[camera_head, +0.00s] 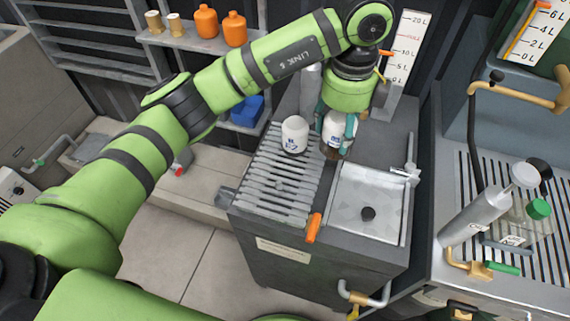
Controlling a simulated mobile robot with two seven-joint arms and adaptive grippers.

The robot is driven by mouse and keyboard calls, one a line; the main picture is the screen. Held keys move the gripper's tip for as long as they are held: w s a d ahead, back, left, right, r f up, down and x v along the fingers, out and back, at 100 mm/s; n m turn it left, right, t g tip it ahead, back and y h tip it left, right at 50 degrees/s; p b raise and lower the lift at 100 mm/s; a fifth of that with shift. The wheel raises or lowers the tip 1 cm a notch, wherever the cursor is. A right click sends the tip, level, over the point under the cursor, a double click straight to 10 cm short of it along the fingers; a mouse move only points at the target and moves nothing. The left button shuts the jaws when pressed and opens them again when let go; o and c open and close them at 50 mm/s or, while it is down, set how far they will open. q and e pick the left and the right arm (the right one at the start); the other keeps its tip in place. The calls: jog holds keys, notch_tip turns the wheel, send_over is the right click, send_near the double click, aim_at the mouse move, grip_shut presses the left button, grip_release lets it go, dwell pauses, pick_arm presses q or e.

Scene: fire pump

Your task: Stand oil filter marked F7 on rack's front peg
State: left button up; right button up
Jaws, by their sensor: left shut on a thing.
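My left gripper (342,143) reaches down over the dark cabinet and is shut on a white filter (335,124) with a dark lower end. Its fingers cover part of this filter, and I cannot read its full mark. Another white filter (293,131) stands upright on the slatted rack (262,192), just left of the gripper and apart from it. Its dark mark looks like E7 or F7; it is too small to be sure. A small nub, perhaps a peg (281,183), shows on the slats in front of this filter. My right gripper is out of view.
A metal basin (366,210) with a dark plug lies right of the rack, with a tap (408,172) at its side. An orange handle (314,228) is at the front edge. A shelf (190,37) with orange bottles stands behind. A second bench (500,283) is at right.

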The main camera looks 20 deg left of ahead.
pick_arm(q)
jog(key=s+a+f+p, duration=0.1)
jog(key=s+a+f, duration=0.1)
jog(key=a, duration=0.1)
jog(key=s+a+f+p, duration=0.1)
jog(key=s+a+f, duration=0.1)
jog(key=a, duration=0.1)
jog(key=s+a+f, duration=0.1)
jog(key=a+f, duration=0.1)
jog(key=a, duration=0.2)
jog(key=shift+s+a+f+p, duration=0.1)
jog(key=shift+s+f+p, duration=0.1)
jog(key=shift+s+p, duration=0.2)
jog(key=shift+f, duration=0.35)
notch_tip(320, 180, down, 3)
jog(key=shift+f+p, duration=0.1)
jog(key=shift+p, duration=0.55)
jog(key=shift+f, duration=0.2)
jog(key=o, duration=1.5)
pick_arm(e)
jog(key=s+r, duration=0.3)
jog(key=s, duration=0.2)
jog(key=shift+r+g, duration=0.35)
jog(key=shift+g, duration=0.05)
